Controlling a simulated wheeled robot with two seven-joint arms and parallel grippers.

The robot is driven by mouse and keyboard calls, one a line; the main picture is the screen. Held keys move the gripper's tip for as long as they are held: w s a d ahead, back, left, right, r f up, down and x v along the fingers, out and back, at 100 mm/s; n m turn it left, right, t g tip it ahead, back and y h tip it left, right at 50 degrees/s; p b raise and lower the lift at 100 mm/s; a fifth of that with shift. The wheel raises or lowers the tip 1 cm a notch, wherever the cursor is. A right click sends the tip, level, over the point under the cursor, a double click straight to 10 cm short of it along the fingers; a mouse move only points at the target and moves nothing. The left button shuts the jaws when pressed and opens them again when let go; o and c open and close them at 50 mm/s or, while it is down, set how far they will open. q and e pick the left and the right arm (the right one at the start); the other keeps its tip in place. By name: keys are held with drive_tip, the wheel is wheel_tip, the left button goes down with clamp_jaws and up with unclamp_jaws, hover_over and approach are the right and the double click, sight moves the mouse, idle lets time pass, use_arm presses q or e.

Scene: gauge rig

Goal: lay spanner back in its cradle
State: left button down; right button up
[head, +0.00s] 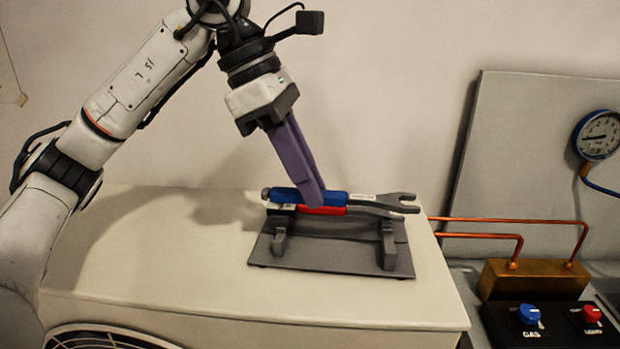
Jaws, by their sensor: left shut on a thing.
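The spanner (375,204) has a grey open-ended jaw pointing right and a handle with a blue upper side and a red lower side. It lies roughly level over the cradle. The cradle is a dark grey plate (325,260) with two upright supports, one near each end. My left gripper (316,196) reaches down from above and is shut on the spanner's handle, its purple fingers hiding part of it. The spanner is close to the tops of the supports; I cannot tell whether it touches them. My right gripper is out of view.
The cradle stands on a cream-coloured cabinet (160,255), with free room on its left. To the right are copper pipes (500,237), a brass block (535,280), a blue knob (529,313), a red knob (592,313) and a pressure gauge (598,134) before a grey panel.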

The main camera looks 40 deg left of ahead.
use_arm(q)
drive_tip(key=shift+f+b, duration=1.5)
drive_tip(key=shift+f, duration=0.5)
drive_tip(key=shift+f+b, duration=0.4)
drive_tip(key=shift+f, duration=0.15)
drive_tip(key=shift+f+b, duration=0.4)
drive_tip(key=shift+f, duration=0.4)
drive_tip(key=c, duration=1.6)
unclamp_jaws()
